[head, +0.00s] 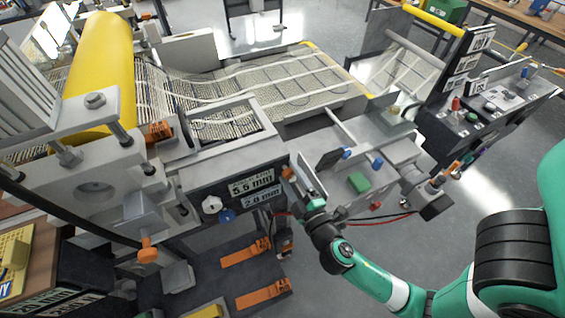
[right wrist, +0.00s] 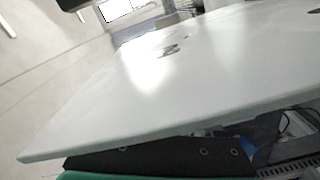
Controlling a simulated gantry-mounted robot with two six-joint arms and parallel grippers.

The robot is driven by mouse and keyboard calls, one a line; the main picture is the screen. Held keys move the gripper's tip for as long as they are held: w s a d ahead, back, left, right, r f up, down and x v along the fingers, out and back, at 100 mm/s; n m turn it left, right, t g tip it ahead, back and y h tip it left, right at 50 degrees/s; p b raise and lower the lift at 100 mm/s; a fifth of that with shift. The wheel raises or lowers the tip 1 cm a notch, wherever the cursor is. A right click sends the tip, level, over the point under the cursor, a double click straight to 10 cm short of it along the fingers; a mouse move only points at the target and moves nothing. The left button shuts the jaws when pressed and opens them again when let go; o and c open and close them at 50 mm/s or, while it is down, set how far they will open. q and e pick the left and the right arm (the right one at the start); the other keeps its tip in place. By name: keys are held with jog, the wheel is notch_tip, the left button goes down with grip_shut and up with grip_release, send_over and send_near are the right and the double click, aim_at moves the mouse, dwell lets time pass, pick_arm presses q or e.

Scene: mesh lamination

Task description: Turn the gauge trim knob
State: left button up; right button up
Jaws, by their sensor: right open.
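The gauge panel (head: 195,190) is a dark front face with two readouts, 5.5 mm (head: 252,184) and 2.0 mm (head: 262,198). To their lower left are a white round knob (head: 211,204) and a blue knob (head: 227,215); I cannot tell from labels which one is the trim knob. My right gripper (head: 298,176) is open, just right of the readouts and apart from both knobs. No knob or fingertip is clear in the right wrist view, where a large pale flat surface (right wrist: 170,85) fills most of the picture. My left gripper is not in view.
A yellow roller (head: 102,65) and mesh bed (head: 290,75) lie behind the panel. A side shelf with a green block (head: 359,182) is right of my gripper. An orange-tipped handle (head: 147,255) juts out left of the knobs. Orange pedals (head: 262,294) are below.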

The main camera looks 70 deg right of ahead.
jog(key=shift+w+d, duration=0.35)
jog(key=shift+w, duration=0.05)
jog(key=shift+s, duration=0.1)
